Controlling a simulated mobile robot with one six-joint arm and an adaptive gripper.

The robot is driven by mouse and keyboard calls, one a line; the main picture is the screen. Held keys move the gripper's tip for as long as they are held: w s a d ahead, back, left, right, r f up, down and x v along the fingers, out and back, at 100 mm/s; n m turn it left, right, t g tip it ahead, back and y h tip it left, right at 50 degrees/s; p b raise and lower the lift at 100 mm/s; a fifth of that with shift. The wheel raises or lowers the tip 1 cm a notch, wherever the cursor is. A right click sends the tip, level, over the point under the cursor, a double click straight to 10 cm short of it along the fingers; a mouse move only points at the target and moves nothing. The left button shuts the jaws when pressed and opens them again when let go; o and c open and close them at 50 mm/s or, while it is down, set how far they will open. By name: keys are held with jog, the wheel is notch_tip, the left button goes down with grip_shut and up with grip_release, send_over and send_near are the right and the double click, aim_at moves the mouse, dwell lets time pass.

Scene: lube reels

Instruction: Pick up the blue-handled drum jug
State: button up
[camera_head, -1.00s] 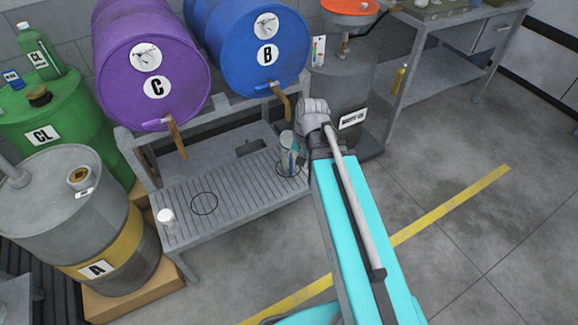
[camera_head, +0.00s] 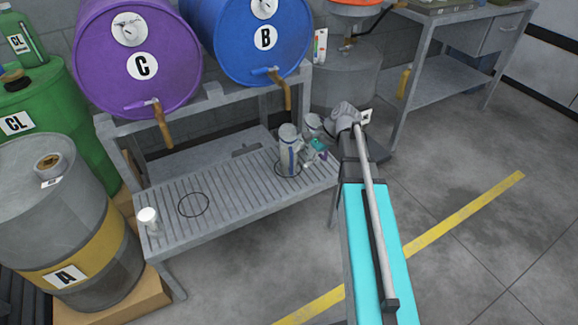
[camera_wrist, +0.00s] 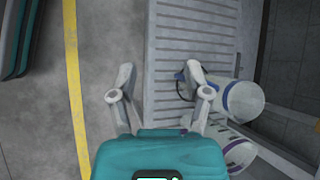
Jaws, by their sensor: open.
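The blue-handled drum jug (camera_head: 289,150) stands upright on the grated shelf below blue drum B. It is pale with a blue stripe. In the wrist view, the jug (camera_wrist: 243,101) shows a blue band, and its dark blue handle lies close to my right finger. My gripper (camera_head: 308,161) is just right of the jug, open and apparently empty. In the wrist view, its fingers (camera_wrist: 160,82) are spread apart, and the handle side is not clearly between them. A second jug with a purple band (camera_wrist: 235,148) stands beside the first; it also shows behind my gripper (camera_head: 313,124).
The grated shelf (camera_head: 240,190) has free room around the left marked circle. A small white cup (camera_head: 148,217) is at its left end. Drums C (camera_head: 140,60) and B (camera_head: 262,45) hang above with taps. Drum A (camera_head: 65,225) stands left. The floor at right is clear.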

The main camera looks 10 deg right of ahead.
jog(key=w+d+f+m+t+y+b, duration=0.3)
jog(key=w+d+f+m+y+b, duration=0.2)
jog(key=d+f+b, duration=0.6)
jog(key=shift+w+m+b, duration=1.25)
jog(key=shift+m+b, duration=0.65)
jog(key=shift+b, duration=1.05)
jog(key=b, duration=0.3)
send_near(292, 174)
jog(key=w+a+r, duration=0.2)
jog(key=a, duration=0.1)
jog(key=shift+s+a+f, duration=0.1)
jog(key=shift+a+f, duration=0.15)
jog(key=shift+a, duration=0.35)
jog(key=shift+a, duration=0.1)
jog(key=shift+b+x, duration=1.05)
jog(key=shift+x, duration=1.5)
grip_shut()
